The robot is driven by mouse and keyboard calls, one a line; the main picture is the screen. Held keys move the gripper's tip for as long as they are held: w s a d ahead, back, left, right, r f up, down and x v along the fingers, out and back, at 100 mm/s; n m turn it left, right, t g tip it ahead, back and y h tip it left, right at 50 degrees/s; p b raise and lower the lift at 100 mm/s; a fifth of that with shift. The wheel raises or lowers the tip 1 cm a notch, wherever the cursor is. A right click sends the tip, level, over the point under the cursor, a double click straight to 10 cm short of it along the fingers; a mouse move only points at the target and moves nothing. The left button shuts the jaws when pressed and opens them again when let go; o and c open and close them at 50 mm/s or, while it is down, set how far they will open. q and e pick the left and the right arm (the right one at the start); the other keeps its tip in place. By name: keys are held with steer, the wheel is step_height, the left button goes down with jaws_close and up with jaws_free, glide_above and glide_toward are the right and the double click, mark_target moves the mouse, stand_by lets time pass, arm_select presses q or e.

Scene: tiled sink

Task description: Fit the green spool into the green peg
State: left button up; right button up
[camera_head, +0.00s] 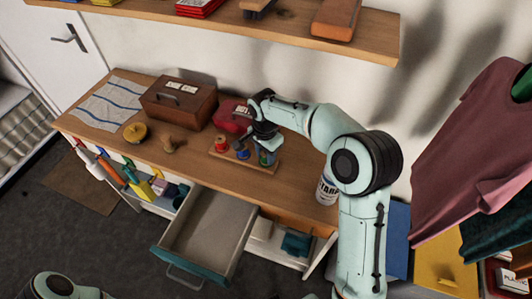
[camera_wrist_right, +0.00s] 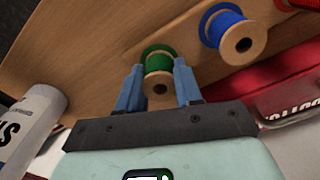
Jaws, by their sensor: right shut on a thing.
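The green spool (camera_wrist_right: 158,58) has wooden flanges and green thread. In the right wrist view it is between the two blue fingers of my right gripper (camera_wrist_right: 158,88), which is shut on it. In the head view the gripper (camera_head: 265,146) points down at the right end of a wooden peg board (camera_head: 230,158), with the green spool (camera_head: 266,158) below it. The green peg is hidden, and I cannot tell whether the spool is around it. A blue spool (camera_head: 242,151) and a red spool (camera_head: 221,144) stand on the board. My left gripper is out of view.
A red object (camera_head: 232,115) lies close behind the board. A wooden box (camera_head: 178,102), a yellow round object (camera_head: 135,132) and a wooden knob (camera_head: 169,145) are to the left. A white can (camera_head: 327,190) stands right. An open drawer (camera_head: 207,232) juts out in front.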

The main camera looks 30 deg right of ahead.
steer(key=o, duration=1)
steer(key=shift+f, duration=0.15)
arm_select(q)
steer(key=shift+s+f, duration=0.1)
arm_select(e)
steer(key=shift+r, duration=0.2)
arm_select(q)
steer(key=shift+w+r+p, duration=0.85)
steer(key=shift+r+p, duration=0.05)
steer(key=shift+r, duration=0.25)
arm_select(e)
step_height(320, 180, up, 12)
steer(key=shift+a, duration=0.15)
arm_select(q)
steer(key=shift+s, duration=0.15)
arm_select(e)
steer(key=shift+s+f, duration=0.1)
steer(key=shift+s, duration=0.05)
